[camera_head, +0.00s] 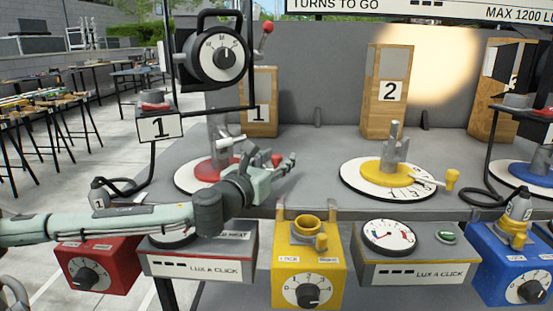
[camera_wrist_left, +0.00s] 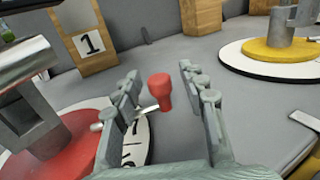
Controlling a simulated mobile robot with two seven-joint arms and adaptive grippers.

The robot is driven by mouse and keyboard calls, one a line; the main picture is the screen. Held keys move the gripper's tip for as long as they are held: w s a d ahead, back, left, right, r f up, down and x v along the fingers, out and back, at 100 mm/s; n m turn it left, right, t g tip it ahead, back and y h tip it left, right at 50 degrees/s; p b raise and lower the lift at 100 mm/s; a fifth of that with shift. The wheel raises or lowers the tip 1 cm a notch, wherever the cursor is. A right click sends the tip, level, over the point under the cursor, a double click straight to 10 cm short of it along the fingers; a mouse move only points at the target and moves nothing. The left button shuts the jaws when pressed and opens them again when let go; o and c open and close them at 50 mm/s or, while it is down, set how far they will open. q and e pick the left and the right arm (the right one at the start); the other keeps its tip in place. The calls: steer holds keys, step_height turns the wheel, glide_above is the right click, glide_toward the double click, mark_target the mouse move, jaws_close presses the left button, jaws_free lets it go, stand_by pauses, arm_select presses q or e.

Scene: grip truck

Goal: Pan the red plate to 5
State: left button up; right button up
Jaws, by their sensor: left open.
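The red plate (camera_head: 208,171) sits on a white dial at the left of the grey bench, with a grey bracket standing on it. In the left wrist view the plate (camera_wrist_left: 68,138) is at lower left, partly covered by a finger. A thin rod ends in a red knob (camera_wrist_left: 159,88), which shows between my left gripper's fingers (camera_wrist_left: 160,92). The fingers are open, with a gap on both sides of the knob. In the head view my left gripper (camera_head: 272,164) reaches over the plate's right side and hides part of its dial. My right gripper is out of view.
A yellow plate (camera_head: 385,174) with a yellow-knobbed handle stands to the right, and a blue plate (camera_head: 537,174) at the far right. Wooden blocks numbered 1 (camera_head: 258,100) and 2 (camera_head: 388,90) stand behind. A black-framed dial box (camera_head: 216,56) rises above the red plate.

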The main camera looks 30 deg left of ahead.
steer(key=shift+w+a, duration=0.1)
arm_select(q)
steer(key=shift+c, duration=0.7)
jaws_close()
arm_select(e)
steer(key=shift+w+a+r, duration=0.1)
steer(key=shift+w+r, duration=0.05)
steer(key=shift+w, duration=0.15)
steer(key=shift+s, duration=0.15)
